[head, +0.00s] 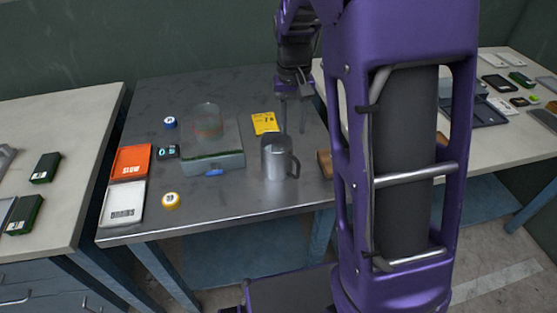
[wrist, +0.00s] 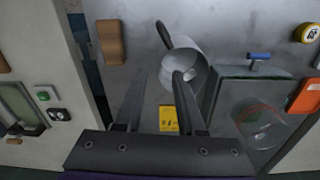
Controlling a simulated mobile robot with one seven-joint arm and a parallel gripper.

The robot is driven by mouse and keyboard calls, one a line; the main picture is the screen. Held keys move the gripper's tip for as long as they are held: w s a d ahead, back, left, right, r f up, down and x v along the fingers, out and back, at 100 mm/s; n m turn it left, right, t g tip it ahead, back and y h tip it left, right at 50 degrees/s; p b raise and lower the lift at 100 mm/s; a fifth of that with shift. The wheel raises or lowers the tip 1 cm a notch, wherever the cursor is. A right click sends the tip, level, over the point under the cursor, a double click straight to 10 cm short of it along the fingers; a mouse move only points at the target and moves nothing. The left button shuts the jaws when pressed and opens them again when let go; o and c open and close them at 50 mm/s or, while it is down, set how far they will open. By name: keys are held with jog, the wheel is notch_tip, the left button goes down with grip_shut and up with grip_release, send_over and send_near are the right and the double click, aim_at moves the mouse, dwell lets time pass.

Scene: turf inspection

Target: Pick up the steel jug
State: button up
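The steel jug (head: 274,158) stands upright on the dark metal table (head: 245,200), right of the middle. Its handle points right in the head view. In the wrist view the jug (wrist: 192,57) shows from above, its handle toward the upper left. My gripper (head: 295,118) points down just behind the jug in the head view. In the wrist view my gripper (wrist: 160,78) is open with nothing between its fingers. The right finger overlaps the jug's image; I cannot tell if it touches.
A grey box (head: 225,163) with a blue latch and a clear dome (head: 208,120) stands left of the jug. A yellow note (head: 264,123) lies behind it, a wooden block (head: 325,163) to its right. Orange (head: 131,160) and white (head: 123,203) trays lie at the left. The front edge is clear.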

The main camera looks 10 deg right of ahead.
aim_at(292, 157)
jog(key=f, duration=0.3)
jog(key=f+b, duration=0.1)
jog(key=f, duration=0.7)
jog(key=shift+w+d+f, duration=0.1)
jog(key=shift+w+f, duration=0.1)
jog(key=shift+w, duration=0.05)
grip_shut()
dwell(1.0)
